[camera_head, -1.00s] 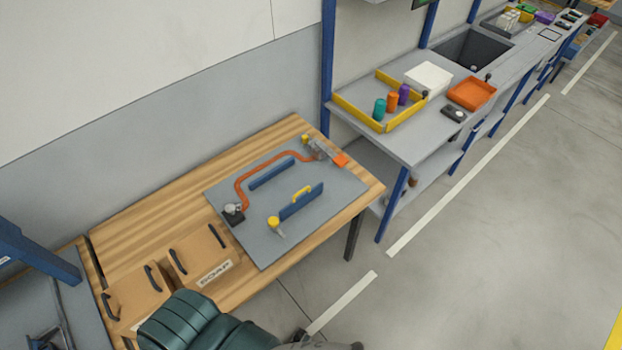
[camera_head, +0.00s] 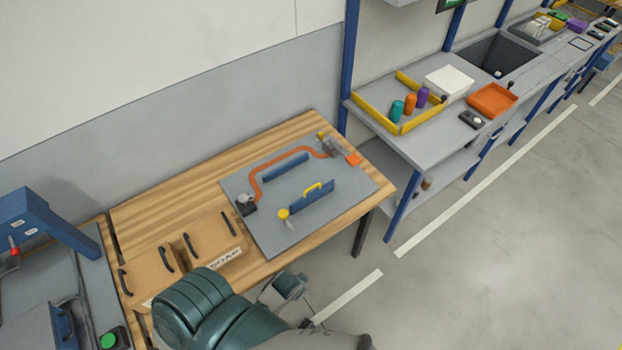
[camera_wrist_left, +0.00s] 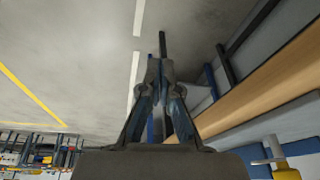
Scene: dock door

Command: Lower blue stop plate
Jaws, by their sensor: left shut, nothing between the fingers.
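The blue stop plate (camera_head: 322,196) stands upright on a grey panel (camera_head: 340,184) on the wooden table, with a yellow handle (camera_head: 313,189) along its top. A second, low blue bar (camera_head: 285,168) runs behind it. A yellow-headed pin (camera_head: 284,213) is just left of the plate. My left gripper (camera_wrist_left: 160,68) is shut and empty in the wrist view, near the wooden table edge (camera_wrist_left: 265,100) and over the floor. In the head view my arm is at the bottom, apart from the plate; its fingertips are not clearly seen. My right gripper is in neither view.
Two cardboard boxes (camera_head: 215,239) with black handles sit at the table's front left. An orange tube (camera_head: 258,176) curves across the panel. A bench with a yellow-edged tray (camera_head: 379,120) stands at the back right. The floor at right is clear.

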